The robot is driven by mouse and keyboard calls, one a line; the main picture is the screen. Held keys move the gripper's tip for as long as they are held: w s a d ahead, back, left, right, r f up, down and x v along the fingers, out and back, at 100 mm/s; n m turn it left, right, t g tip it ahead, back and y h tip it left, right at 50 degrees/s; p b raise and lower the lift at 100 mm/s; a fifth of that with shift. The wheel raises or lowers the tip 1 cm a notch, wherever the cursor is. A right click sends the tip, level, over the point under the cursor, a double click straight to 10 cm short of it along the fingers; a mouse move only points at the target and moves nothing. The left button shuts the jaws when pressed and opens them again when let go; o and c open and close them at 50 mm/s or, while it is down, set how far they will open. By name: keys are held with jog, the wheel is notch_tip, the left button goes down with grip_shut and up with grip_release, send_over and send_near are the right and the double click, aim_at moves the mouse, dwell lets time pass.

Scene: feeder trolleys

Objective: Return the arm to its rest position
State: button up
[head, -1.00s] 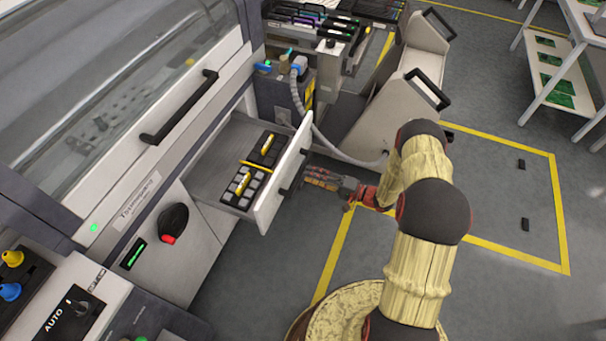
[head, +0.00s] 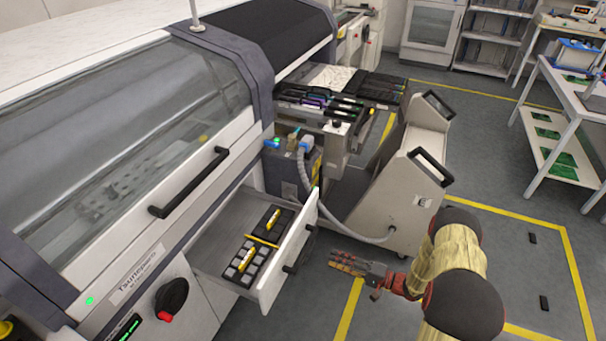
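My gripper (head: 345,262) is at the lower middle of the head view, just right of the open drawer (head: 285,262) and apart from its black handle (head: 300,250). Its fingers point left towards the drawer front. They look close together, but the view is too small to tell whether they are open or shut. I see nothing held in them. My arm, in a yellowish cover with dark joints, reaches in from the lower right and is bent.
The drawer juts from the machine (head: 140,240) and holds a black tray (head: 242,268) of grey blocks and yellow pieces. A feeder trolley (head: 400,195) with black handles stands behind my gripper. A white table (head: 565,100) is at the right. Yellow-marked floor between is mostly clear.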

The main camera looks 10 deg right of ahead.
jog(key=s+a+f+m+g, duration=0.4)
jog(key=s+a+g, duration=0.1)
jog(key=s, duration=0.3)
jog(key=s+r+n+g+h, duration=0.1)
jog(key=s+r+g, duration=0.4)
jog(key=s+r, duration=0.1)
jog(key=s+d+r+n+g+h, duration=0.1)
jog(key=s+r+n+h, duration=0.4)
jog(key=r, duration=0.7)
jog(key=s+d+r+n+g+h, duration=0.1)
jog(key=s+r+h, duration=0.4)
jog(key=r, duration=0.8)
jog(key=s+a+r+n+t+h, duration=0.1)
jog(key=a+r+n+t, duration=0.1)
jog(key=r, duration=0.6)
jog(key=s+a+r+n+t+h, duration=0.1)
jog(key=a+r+n+t+h, duration=0.1)
jog(key=r, duration=0.6)
jog(key=a+t, duration=0.1)
jog(key=t, duration=0.1)
jog(key=shift+s+a+n+t+p, duration=0.25)
jog(key=shift+n+t+p, duration=0.05)
jog(key=shift+p, duration=0.1)
